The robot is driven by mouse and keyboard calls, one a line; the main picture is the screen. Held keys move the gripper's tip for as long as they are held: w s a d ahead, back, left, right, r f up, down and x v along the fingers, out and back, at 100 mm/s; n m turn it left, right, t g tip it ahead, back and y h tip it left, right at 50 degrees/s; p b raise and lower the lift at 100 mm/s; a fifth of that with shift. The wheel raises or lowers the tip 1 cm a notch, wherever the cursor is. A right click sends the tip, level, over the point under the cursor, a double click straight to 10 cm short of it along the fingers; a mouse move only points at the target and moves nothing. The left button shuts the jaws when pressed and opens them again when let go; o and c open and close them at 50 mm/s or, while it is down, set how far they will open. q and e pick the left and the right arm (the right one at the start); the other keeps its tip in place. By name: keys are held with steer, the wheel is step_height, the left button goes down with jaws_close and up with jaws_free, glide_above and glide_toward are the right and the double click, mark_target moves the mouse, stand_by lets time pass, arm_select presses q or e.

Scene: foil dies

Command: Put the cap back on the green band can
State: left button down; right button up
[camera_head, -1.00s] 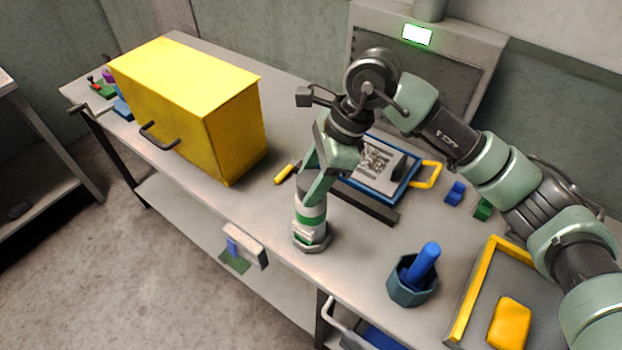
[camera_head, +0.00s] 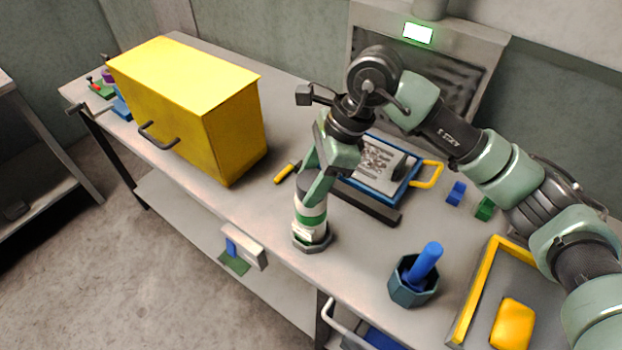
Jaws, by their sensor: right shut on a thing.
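The green band can (camera_head: 311,213) stands upright near the front edge of the bench, white with a green band around it. Its foot sits on a grey hexagonal base (camera_head: 314,244). My right gripper (camera_head: 310,184) points down at the top of the can and is shut on the dark grey cap (camera_head: 305,188). The cap is at the can's top, partly hidden by the fingers; I cannot tell whether it is fully seated. My left gripper is not in view.
A yellow cabinet (camera_head: 180,105) stands at left. A blue-framed tray (camera_head: 385,178) and a dark bar (camera_head: 368,205) lie behind the can. A dark cup with a blue rod (camera_head: 427,262) and a yellow-rimmed tray (camera_head: 470,290) are at right. A yellow-handled tool (camera_head: 286,173) lies left of the arm.

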steer(key=shift+b, duration=0.4)
stand_by(0.4)
steer(key=o, duration=1.4)
steer(key=shift+c, duration=0.2)
steer(key=shift+o, duration=0.4)
steer(key=o, duration=0.4)
steer(key=shift+r+p, duration=1.25)
steer(key=shift+r, duration=2.25)
